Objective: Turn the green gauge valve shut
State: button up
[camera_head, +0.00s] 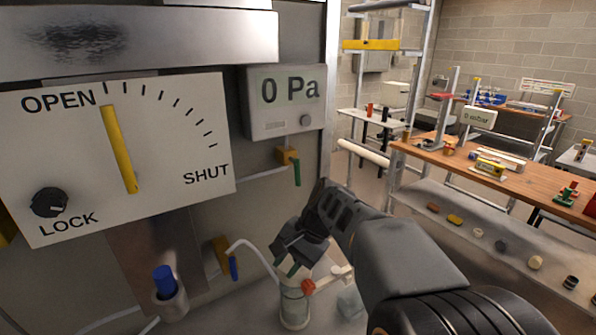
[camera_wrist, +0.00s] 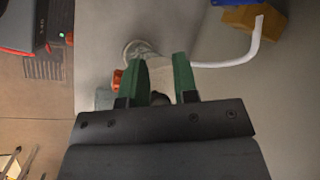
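The green gauge valve (camera_head: 296,172) has a green lever on a brass body, below the grey gauge box (camera_head: 286,101) that reads 0 Pa. Its lever points down. A thin pipe runs left from its body. My gripper (camera_head: 287,269) is below this valve and apart from it, over the glass jar. In the wrist view my gripper (camera_wrist: 161,65) has its two green fingers spread, with a clear gap between them. I cannot make out the green valve in the wrist view.
A glass jar (camera_head: 294,308) with a red knob (camera_head: 308,287) stands below my gripper. A white tube joins it to a blue-levered valve (camera_head: 233,267). An OPEN/SHUT dial panel (camera_head: 165,140) is at left. A wooden workbench (camera_head: 520,180) stands at right.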

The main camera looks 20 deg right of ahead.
jog(key=w+d+r+m+t+y+p, duration=0.1)
jog(key=w+d+r+m+t+y, duration=0.2)
jog(key=w+d+r+m+y, duration=0.55)
jog(key=m+t+y+p, duration=0.1)
jog(key=m+t+y, duration=0.1)
jog(key=m+t, duration=0.2)
send_near(297, 173)
jog(key=x, duration=0.3)
jog(key=f+p+x, duration=0.1)
jog(key=x, duration=0.5)
jog(key=shift+w+d+f, duration=0.2)
jog(key=shift+w, duration=0.15)
jog(key=shift+c, duration=0.2)
grip_shut()
